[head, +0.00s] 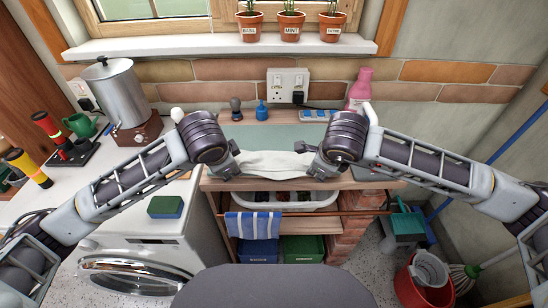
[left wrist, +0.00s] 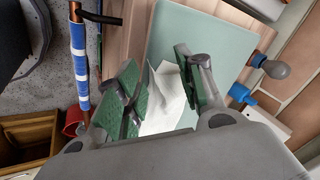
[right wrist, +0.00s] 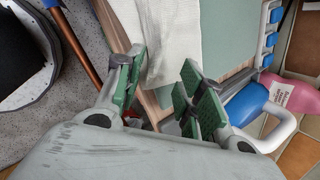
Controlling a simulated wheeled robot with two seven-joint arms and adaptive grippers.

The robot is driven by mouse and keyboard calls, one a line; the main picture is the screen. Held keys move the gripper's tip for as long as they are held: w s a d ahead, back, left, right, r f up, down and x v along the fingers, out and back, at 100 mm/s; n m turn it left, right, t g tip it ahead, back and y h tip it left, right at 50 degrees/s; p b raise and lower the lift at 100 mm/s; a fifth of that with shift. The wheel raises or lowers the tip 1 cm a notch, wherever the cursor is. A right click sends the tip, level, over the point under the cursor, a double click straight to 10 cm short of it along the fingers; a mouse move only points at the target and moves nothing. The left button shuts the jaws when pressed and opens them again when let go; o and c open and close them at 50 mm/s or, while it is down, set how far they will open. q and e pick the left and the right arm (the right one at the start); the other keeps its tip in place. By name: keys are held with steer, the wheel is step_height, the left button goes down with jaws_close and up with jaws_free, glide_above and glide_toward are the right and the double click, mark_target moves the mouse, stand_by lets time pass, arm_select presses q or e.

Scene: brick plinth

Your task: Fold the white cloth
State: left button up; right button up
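The white cloth (head: 272,164) lies near the front edge of the wooden worktop, partly over a pale green mat (head: 285,135), between my two grippers. My left gripper (head: 232,160) is at the cloth's left end. In the left wrist view its green-padded fingers stand apart, with the cloth (left wrist: 168,95) showing in the gap and beyond. My right gripper (head: 316,164) is at the cloth's right end. In the right wrist view its fingers are apart and the cloth (right wrist: 170,40) shows just beyond them. Whether either gripper touches the cloth is unclear.
A pink bottle (head: 359,88), a blue bottle (head: 261,111) and a dark-knobbed item (head: 236,108) stand at the back of the worktop. A striped towel (head: 254,224) hangs on the front rail. A white tray (head: 285,203) sits below. A sponge (head: 165,207) lies on the left counter.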

arm_select(q)
steer(key=shift+r, duration=0.15)
arm_select(e)
steer(key=shift+r, duration=0.15)
